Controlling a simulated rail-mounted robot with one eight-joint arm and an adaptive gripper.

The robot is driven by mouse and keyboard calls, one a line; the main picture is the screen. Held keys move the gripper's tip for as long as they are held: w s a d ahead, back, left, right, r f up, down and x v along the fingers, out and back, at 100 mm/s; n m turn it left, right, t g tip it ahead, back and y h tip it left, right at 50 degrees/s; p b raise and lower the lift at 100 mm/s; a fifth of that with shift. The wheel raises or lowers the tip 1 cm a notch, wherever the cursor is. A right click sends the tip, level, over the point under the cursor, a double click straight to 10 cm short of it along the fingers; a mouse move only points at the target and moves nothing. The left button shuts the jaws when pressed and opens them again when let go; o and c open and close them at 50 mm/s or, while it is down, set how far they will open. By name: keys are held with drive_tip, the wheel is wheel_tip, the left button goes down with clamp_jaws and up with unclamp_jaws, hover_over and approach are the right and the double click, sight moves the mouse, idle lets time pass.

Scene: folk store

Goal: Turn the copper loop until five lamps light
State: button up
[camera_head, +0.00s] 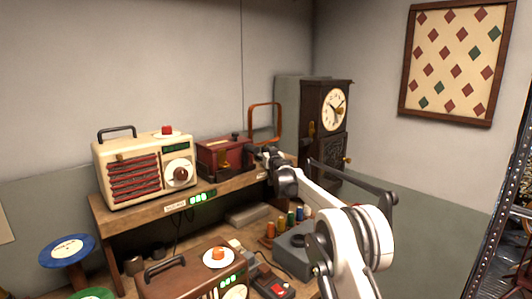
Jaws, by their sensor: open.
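The copper loop (251,119) is an upright, rounded rectangular frame on the upper shelf, to the right of a dark red box. Its lower part is partly hidden by my arm's end. My gripper (267,153) is small and dark, open, at the foot of the loop in the picture; I cannot tell whether it touches the loop. A small lamp panel (203,197) on the shelf's front edge shows several green lights lit; their exact number is too small to tell.
A cream radio (132,172) and the dark red box (222,157) stand left of the loop. A dark wooden clock (325,118) stands to its right. Below are a brown radio (185,282), thread spools (290,219) and a grey box (291,249).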

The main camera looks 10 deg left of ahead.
clamp_jaws()
idle(0.3)
drive_tip(key=shift+d, duration=0.15)
